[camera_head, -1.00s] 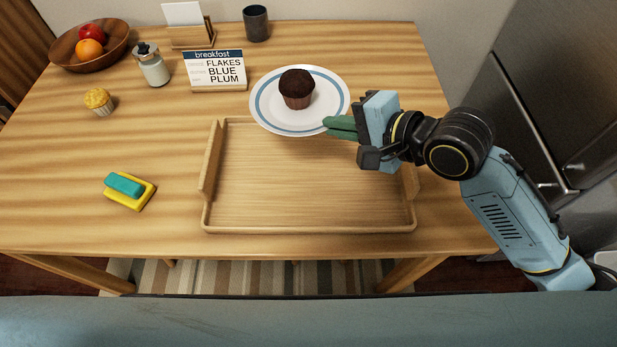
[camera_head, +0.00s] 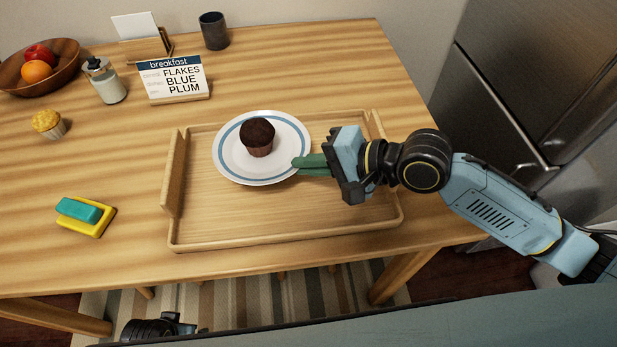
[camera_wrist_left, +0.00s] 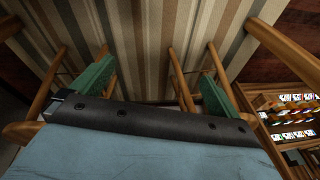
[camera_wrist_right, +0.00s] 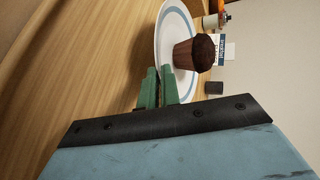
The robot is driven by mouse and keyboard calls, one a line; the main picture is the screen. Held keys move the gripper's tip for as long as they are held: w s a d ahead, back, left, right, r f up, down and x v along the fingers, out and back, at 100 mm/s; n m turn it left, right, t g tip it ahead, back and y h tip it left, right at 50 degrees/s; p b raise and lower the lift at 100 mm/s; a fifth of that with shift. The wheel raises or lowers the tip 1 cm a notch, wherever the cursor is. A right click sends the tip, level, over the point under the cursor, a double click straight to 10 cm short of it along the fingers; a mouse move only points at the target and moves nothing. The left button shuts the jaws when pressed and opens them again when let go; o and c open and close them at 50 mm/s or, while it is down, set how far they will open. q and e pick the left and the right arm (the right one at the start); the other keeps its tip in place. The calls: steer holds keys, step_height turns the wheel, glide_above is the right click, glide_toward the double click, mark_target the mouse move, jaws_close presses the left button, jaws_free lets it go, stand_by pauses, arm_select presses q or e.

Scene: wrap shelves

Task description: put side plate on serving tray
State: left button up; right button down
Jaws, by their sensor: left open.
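The side plate (camera_head: 232,160), white with a blue ring, is over the back middle of the wooden serving tray (camera_head: 290,222); I cannot tell whether it touches the tray. A chocolate muffin (camera_head: 257,135) sits on the plate. My right gripper (camera_head: 312,164) has its green fingers shut on the plate's right rim. In the right wrist view, the fingers (camera_wrist_right: 158,90) are close together at the rim of the plate (camera_wrist_right: 168,42), beside the muffin (camera_wrist_right: 193,53). My left gripper (camera_wrist_left: 150,88) is open and empty, its fingers wide apart above the striped rug.
A breakfast sign (camera_head: 175,79), a glass jar (camera_head: 104,80), a dark cup (camera_head: 214,31) and a fruit bowl (camera_head: 40,72) stand at the back. A yellow muffin (camera_head: 48,124) and a sponge on a yellow holder (camera_head: 86,216) are at left. The tray's front is bare.

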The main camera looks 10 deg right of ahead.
mark_target(311, 188)
step_height(311, 188, down, 3)
steer(key=shift+f+b, duration=0.1)
steer(key=shift+b, duration=0.7)
arm_select(q)
steer(key=shift+w+d+r, duration=0.25)
steer(key=shift+d+r, duration=0.15)
steer(key=shift+r, duration=0.25)
steer(key=shift+w+d+r, duration=0.25)
steer(key=shift+d+r, duration=0.2)
steer(key=shift+r, duration=0.15)
steer(key=shift+w+d+r, duration=0.25)
steer(key=shift+d+r, duration=0.15)
steer(key=shift+r, duration=0.25)
arm_select(e)
steer(key=shift+f, duration=0.2)
steer(key=c, duration=1.9)
jaws_free()
steer(key=shift+f, duration=0.1)
